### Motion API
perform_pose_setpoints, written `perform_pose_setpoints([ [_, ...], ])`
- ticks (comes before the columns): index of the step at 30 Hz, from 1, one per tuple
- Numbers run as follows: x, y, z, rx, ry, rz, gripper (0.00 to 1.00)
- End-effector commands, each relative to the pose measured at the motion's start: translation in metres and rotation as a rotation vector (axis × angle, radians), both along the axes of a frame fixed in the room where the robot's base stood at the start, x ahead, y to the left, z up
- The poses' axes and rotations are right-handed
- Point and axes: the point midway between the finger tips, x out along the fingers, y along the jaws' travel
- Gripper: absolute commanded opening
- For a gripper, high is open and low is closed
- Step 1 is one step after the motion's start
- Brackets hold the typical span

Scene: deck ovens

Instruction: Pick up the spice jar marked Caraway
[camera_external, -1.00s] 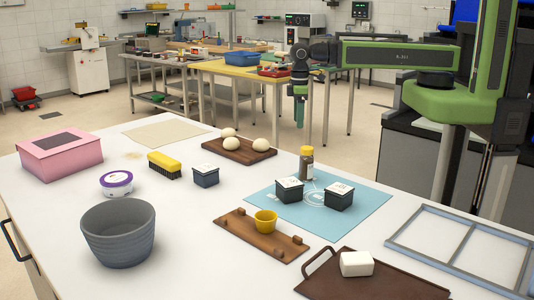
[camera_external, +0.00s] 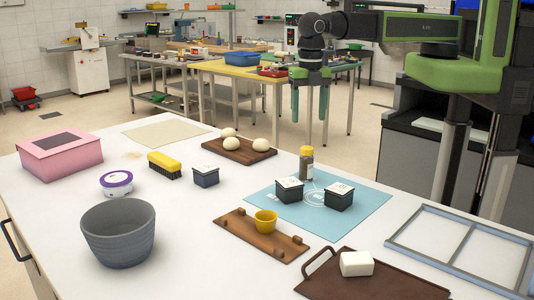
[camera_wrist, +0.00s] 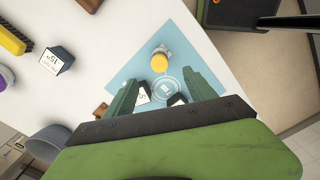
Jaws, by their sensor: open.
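A small glass jar with a yellow lid (camera_external: 306,164) stands upright at the back of a blue mat (camera_external: 365,207); its label is too small to read. In the wrist view its yellow lid (camera_wrist: 159,62) shows between and just beyond the fingertips. Two dark square tins with white tops, a left one (camera_external: 289,190) and a right one (camera_external: 339,195), stand on the mat in front of it. Their markings are not legible as Caraway. My gripper (camera_external: 310,118) is open and empty, fingers pointing down, well above the table and apart from the jar.
A third dark tin (camera_external: 206,177) and a yellow brush (camera_external: 164,165) stand left. A board with pale rounds (camera_external: 262,156) is behind. A wooden board (camera_external: 235,233) with a yellow cup (camera_external: 265,221) and a brown tray (camera_external: 375,289) are in front.

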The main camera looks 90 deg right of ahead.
Motion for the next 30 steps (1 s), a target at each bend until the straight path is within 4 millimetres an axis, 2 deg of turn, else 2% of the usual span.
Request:
perform_pose_setpoints([
  [4,0.0,-0.001,-0.009,0.0,0.0,-0.002,0.64],
  [7,0.0,-0.001,-0.023,0.0,0.0,-0.003,0.64],
  [21,0.001,-0.001,-0.118,0.0,0.0,-0.004,0.64],
  [24,0.001,-0.001,-0.127,0.0,0.0,-0.005,0.64],
  [30,0.001,-0.001,-0.127,0.0,0.0,-0.005,0.64],
])
